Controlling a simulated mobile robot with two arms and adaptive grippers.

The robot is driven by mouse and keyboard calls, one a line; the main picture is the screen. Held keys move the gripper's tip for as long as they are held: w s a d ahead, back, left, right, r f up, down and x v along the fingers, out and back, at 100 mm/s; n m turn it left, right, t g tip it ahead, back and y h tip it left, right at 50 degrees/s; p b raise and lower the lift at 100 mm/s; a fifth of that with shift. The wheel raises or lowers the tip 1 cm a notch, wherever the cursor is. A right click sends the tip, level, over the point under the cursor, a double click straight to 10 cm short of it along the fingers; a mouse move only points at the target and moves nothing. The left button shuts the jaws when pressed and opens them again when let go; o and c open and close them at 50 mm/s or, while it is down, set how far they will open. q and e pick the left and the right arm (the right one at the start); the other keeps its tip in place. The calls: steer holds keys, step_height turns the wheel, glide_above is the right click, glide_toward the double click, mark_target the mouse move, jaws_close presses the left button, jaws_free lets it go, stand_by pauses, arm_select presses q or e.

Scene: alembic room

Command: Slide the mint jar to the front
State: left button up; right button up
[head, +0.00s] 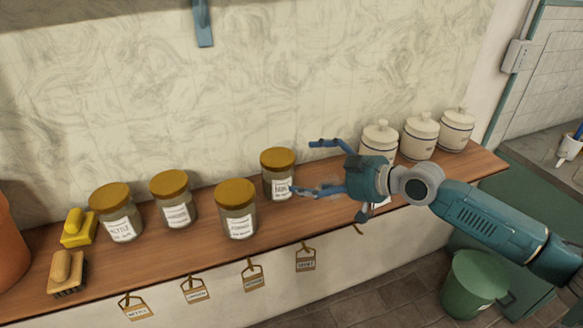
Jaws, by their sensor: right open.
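Several glass jars with gold-brown lids and white labels stand upright on a wooden shelf (150,257). The leftmost jar (116,212) has a label that seems to read nettle. A second jar (174,199) and a third jar (236,209) stand to its right. A fourth jar (277,173) stands farther back, close to the wall. The labels are too small to tell surely which is mint. My right gripper (305,167) is open, its fingers pointing left at the fourth jar's right side. Contact cannot be told. My left gripper is out of view.
Small tags (253,281) hang along the shelf's front edge. White lidded canisters (421,136) stand to the right, one partly behind my gripper. A green bucket (474,284) stands on the floor.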

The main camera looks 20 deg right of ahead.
mark_target(291, 171)
steer(key=p+x, duration=0.1)
steer(key=x, duration=0.3)
steer(key=shift+w+a+r+p, duration=0.15)
steer(key=shift+r+p, duration=0.05)
steer(key=shift+p, duration=0.2)
steer(key=x, duration=0.3)
steer(key=shift+p, duration=0.35)
steer(key=shift+w+a+f, duration=0.35)
steer(key=shift+w, duration=0.15)
steer(key=shift+f, duration=0.15)
steer(key=c, duration=1.2)
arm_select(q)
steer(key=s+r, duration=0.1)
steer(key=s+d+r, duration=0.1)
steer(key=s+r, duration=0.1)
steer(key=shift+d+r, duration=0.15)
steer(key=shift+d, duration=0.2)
